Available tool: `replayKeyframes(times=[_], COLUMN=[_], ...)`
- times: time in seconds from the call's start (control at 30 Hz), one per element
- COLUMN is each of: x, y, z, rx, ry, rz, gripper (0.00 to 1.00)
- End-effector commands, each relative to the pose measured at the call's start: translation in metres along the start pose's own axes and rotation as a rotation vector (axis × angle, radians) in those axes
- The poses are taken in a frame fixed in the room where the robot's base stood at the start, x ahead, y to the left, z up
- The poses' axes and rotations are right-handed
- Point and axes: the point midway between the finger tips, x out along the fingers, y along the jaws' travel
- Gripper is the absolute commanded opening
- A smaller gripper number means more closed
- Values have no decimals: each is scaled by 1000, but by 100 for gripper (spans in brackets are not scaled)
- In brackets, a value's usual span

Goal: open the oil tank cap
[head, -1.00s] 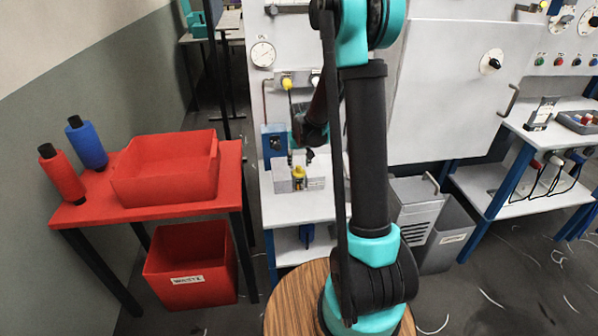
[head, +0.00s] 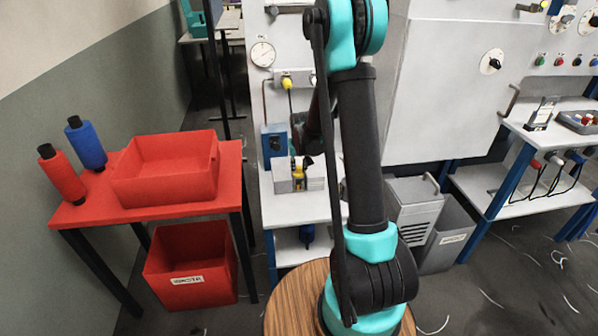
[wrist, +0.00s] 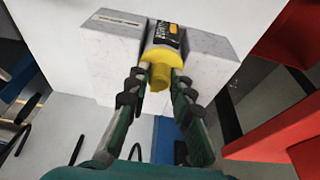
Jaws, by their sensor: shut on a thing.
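The yellow cap (wrist: 160,74) has a round knob on a wider collar. In the wrist view it sits at the near face of a pale grey block (wrist: 108,48), in front of a part with a black and yellow label (wrist: 167,36). My gripper (wrist: 161,78) has its two dark fingers on either side of the knob and is shut on it. In the head view the cap (head: 302,170) shows small on the block (head: 283,184), and my gripper is partly hidden by my arm. I cannot tell whether the cap has turned.
The block stands on a white shelf (head: 287,211), with a blue box (head: 274,142) and a gauge (head: 263,53) behind it. A red table (head: 82,212) with a red bin (head: 164,187) stands left.

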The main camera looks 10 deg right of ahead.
Motion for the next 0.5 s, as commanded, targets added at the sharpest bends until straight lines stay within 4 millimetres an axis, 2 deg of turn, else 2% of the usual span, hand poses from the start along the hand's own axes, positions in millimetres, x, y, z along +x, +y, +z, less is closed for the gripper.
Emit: replayKeyframes(times=[0.5], x=[1], y=[4], z=[0], rx=[2], ry=[-1], rz=[0], gripper=[0])
